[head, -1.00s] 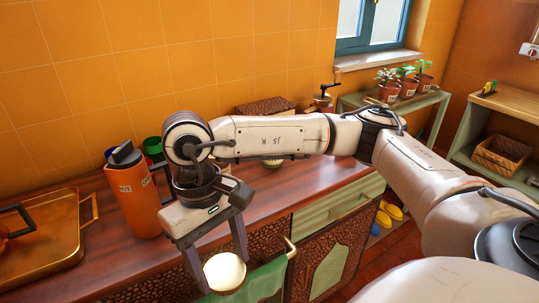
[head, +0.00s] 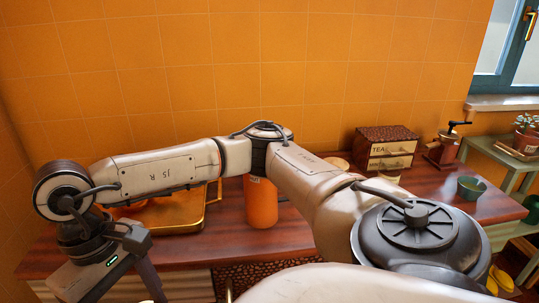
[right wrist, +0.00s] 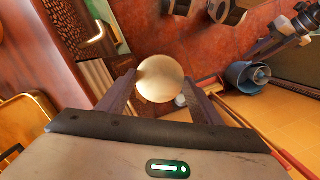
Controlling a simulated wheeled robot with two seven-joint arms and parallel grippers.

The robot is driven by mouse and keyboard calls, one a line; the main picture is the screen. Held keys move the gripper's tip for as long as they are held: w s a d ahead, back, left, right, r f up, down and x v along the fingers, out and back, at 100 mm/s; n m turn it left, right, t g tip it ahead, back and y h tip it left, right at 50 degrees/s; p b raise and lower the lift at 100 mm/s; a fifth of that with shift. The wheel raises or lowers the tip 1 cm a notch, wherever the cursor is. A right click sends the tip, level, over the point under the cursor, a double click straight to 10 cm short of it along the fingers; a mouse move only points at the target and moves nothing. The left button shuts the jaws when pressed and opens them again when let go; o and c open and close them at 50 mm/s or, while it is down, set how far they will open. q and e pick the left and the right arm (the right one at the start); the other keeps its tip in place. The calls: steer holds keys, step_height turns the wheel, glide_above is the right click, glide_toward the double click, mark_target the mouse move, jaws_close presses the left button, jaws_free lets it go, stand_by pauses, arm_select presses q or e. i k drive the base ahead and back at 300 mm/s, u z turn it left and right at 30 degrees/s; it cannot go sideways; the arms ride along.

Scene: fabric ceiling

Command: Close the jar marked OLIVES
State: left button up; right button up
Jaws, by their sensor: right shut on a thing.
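My right gripper (right wrist: 160,97) is shut on a round cream disc (right wrist: 160,78), which looks like a lid. Its face shows between the two fingers in the right wrist view. In the head view the gripper hangs at the lower left, and its fingertips and most of the disc are cut off by the frame. A jar marked OLIVES cannot be made out. A pale round top (head: 338,162) shows partly behind my right arm on the counter, with no readable label. What may be my left gripper shows small at the upper right of the right wrist view, its fingers unclear.
The wooden counter (head: 290,232) carries a golden tray (head: 190,224), an orange canister (head: 262,204) partly behind my arm, a drawer box marked TEA (head: 390,148), a grinder (head: 444,148) and a green cup (head: 470,187). A bluish bucket (right wrist: 243,76) stands on the floor.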

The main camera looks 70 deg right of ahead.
mark_target(390, 166)
steer(key=u, duration=0.85)
steer(key=k, duration=1.85)
steer(key=z, duration=2.45)
steer(key=i, duration=0.5)
